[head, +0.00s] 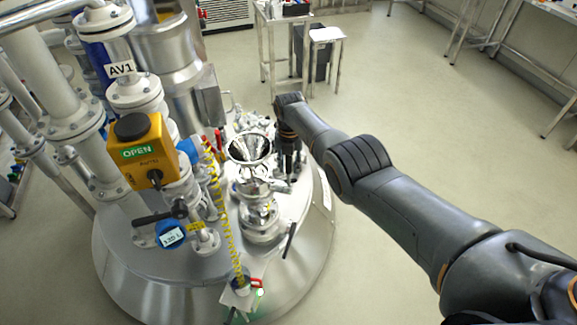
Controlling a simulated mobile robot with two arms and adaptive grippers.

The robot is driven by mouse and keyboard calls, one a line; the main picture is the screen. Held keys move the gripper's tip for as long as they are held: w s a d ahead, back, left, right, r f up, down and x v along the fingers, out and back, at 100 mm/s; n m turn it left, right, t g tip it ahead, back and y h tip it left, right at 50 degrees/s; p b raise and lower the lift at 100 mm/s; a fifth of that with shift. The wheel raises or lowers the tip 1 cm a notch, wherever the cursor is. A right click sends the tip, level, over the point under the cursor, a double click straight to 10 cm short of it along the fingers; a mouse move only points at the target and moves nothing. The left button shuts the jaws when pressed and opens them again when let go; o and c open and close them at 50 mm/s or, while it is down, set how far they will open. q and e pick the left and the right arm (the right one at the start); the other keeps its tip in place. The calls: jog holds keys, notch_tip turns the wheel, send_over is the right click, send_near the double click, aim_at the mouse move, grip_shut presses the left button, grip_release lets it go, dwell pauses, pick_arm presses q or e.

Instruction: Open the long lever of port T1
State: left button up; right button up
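No label reading T1 can be made out, so I cannot tell which fitting is port T1. A metal port with a clear funnel-like opening (250,148) stands on the silver reactor lid, with steel flanges and clamps (259,215) in front of it. A thin black lever (289,241) sticks out at the right of these flanges. My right gripper (287,178) points down just right of the funnel-like opening, among small metal fittings. Its fingers are dark, small and partly merged with the fittings, so their opening is unclear. My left gripper is out of view.
A yellow actuator box (141,153) marked OPEN, white AV1 piping (120,69) and a black handle (160,216) crowd the left. Steel tables (325,35) stand behind.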

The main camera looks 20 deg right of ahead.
jog(key=shift+o, duration=0.4)
jog(key=shift+f, duration=0.15)
jog(key=shift+s, duration=0.15)
notch_tip(320, 180, up, 12)
dwell(0.7)
